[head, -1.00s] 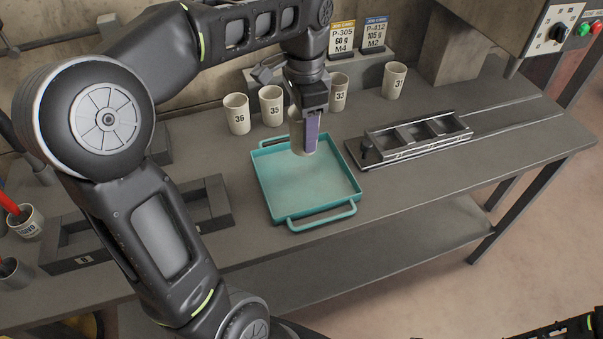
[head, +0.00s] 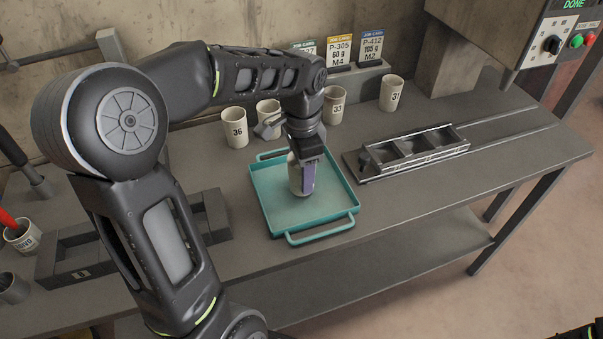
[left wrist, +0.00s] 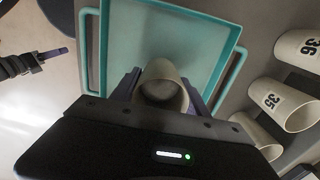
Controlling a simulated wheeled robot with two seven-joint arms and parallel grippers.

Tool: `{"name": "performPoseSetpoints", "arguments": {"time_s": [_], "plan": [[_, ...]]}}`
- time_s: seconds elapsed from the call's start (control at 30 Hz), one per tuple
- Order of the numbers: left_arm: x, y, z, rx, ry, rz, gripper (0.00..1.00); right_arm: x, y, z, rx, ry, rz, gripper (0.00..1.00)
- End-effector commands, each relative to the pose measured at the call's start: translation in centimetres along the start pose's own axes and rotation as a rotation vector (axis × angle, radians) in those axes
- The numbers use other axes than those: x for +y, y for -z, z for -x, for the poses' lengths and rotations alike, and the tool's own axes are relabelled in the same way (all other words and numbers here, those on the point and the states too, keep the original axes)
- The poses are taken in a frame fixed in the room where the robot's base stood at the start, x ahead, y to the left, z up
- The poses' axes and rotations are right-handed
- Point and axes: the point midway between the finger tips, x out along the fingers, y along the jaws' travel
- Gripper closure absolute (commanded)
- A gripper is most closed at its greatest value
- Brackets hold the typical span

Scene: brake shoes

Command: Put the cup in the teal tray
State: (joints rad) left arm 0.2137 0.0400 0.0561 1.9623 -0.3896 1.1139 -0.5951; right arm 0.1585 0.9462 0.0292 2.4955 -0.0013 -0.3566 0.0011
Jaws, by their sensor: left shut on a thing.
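The teal tray (head: 267,200) lies on the grey bench, with a handle at its front and back. My left gripper (head: 302,186) points down over the tray, shut on a pale cup (head: 295,178). The cup is upright within the tray's rim, near its middle; I cannot tell whether its base touches the floor of the tray. In the left wrist view the cup's open mouth (left wrist: 162,88) shows between the fingers, with the teal tray (left wrist: 200,22) beyond. My right gripper (left wrist: 60,52) shows small at the left of the left wrist view; its jaw state is unclear.
Behind the tray stand cups marked 36 (head: 235,127), 35 (head: 268,112), 33 (head: 333,106) and 31 (head: 391,94). A metal fixture (head: 415,152) lies to the right. A dark divided tray (head: 75,262) lies left, partly behind my arm. The bench front right is clear.

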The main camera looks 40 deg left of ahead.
Motion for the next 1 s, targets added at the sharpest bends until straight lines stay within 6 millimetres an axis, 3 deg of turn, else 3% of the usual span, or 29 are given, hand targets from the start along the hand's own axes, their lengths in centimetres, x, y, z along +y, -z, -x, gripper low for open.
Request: {"name": "performPoseSetpoints", "arguments": {"time_s": [0.1, 0.5, 0.53, 0.77, 1.0], "plan": [[0.00, -0.06, -0.97, -0.001, 0.000, 0.001, 1.00, -0.01, 0.00, 0.03, 0.000, 0.000, 0.000, 0.54], [-0.02, -0.03, -1.46, 0.000, 0.001, 0.000, 1.00, 0.11, 0.01, -0.29, 0.000, 0.000, 0.000, 0.54], [-0.02, -0.03, -1.34, 0.000, 0.001, 0.000, 0.45, 0.07, 0.01, -0.18, 0.000, 0.000, 0.000, 0.54], [-0.01, -0.03, -1.31, 0.000, 0.001, 0.000, 0.26, 0.06, 0.01, -0.16, 0.000, 0.000, 0.000, 0.54], [-0.01, -0.03, -1.27, 0.000, 0.001, 0.000, 0.25, 0.05, 0.01, -0.14, 0.000, 0.000, 0.000, 0.54]]}}
